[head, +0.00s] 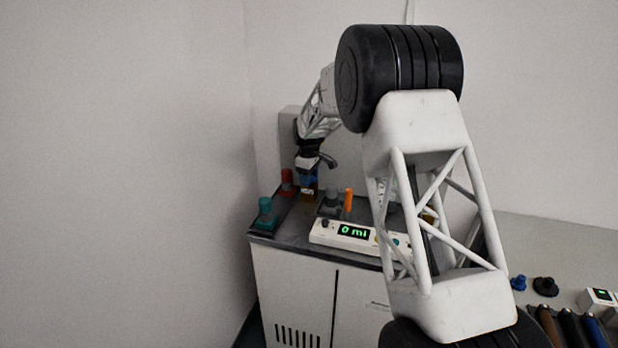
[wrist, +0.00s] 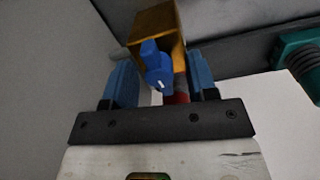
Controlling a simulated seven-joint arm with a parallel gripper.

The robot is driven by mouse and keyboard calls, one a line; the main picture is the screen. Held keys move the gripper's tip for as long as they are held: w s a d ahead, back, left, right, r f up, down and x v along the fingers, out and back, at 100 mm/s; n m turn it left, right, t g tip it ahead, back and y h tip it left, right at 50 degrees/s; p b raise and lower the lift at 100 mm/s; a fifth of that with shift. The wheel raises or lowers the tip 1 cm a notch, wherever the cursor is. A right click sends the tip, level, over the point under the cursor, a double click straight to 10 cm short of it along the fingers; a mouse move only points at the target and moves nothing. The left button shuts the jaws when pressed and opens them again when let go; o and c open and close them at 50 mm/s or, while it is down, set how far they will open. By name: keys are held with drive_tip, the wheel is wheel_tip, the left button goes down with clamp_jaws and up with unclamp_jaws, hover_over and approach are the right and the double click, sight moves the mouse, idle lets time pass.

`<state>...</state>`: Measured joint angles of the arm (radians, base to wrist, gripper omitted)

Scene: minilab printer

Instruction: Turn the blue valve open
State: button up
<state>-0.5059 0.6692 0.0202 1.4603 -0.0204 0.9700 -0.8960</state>
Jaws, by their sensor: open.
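The blue valve (wrist: 156,66) has a knob with a raised handle and a small white mark. In the wrist view it sits against a brass-coloured block (wrist: 158,22). My gripper (wrist: 162,72) is open, with one blue finger on each side of the valve. A gap shows between the left finger and the knob; contact on the right is unclear. In the head view my gripper (head: 308,178) points down over the brass block (head: 308,195) at the back of the machine's top, and I cannot make out the knob there.
A teal valve (head: 265,212) stands at the front left, and a red one (head: 287,182) is close beside my gripper. A grey fitting with an orange handle (head: 348,200) is to the right. A white panel (head: 345,236) in front reads "0 ml".

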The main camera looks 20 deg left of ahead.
drive_tip(key=shift+c, duration=0.5)
drive_tip(key=c, duration=0.8)
drive_tip(key=shift+m, duration=0.4)
drive_tip(key=m, duration=1.2)
drive_tip(key=shift+w+m, duration=0.1)
drive_tip(key=shift+m, duration=0.2)
drive_tip(key=m, duration=0.4)
drive_tip(key=shift+m, duration=0.3)
